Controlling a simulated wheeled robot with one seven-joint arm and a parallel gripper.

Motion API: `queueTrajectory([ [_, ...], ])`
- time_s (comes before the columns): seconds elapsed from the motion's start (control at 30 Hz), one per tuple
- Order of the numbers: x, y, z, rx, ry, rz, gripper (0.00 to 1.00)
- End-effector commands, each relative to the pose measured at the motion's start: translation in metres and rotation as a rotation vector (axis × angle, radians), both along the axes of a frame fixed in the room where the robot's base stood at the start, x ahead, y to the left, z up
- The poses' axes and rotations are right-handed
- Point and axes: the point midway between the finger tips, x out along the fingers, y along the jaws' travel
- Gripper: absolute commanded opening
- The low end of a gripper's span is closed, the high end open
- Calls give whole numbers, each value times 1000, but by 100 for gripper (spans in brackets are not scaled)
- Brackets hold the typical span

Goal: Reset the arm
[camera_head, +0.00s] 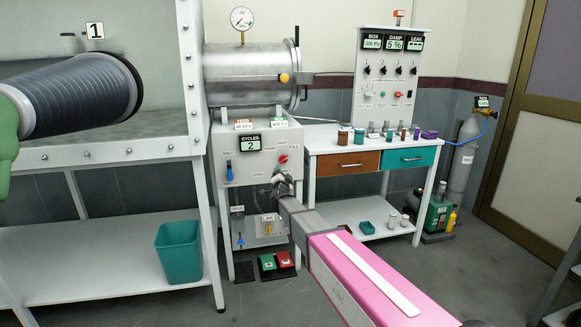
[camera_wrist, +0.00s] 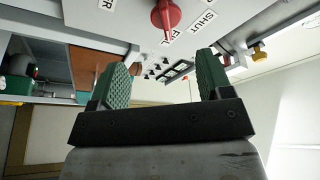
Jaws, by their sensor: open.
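My arm (camera_head: 365,275) reaches from the lower right toward the white control cabinet below the steel chamber. My gripper (camera_head: 281,180) is at the cabinet's front, below and close to a red-handled valve (camera_head: 283,159). The wrist view shows my gripper (camera_wrist: 164,78) with its two green ribbed fingers spread apart and nothing between them. The red valve handle (camera_wrist: 167,17) is above and beyond the fingertips there, beside a label reading SHUT. It appears apart from the fingers.
The steel chamber (camera_head: 250,74) sits on the cabinet (camera_head: 256,205). A bench (camera_head: 345,146) with small jars is to the right, a gas cylinder (camera_head: 461,155) beyond it. The glove-box frame (camera_head: 195,110) and teal bin (camera_head: 178,254) are left. Red and green pedals (camera_head: 277,261) are on the floor.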

Motion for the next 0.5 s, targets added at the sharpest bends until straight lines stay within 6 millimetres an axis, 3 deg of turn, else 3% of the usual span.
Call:
queueTrajectory([
  [0.27,-50,-49,-51,-219,272,159,72],
  [0.5,-132,-110,-116,-458,630,324,72],
])
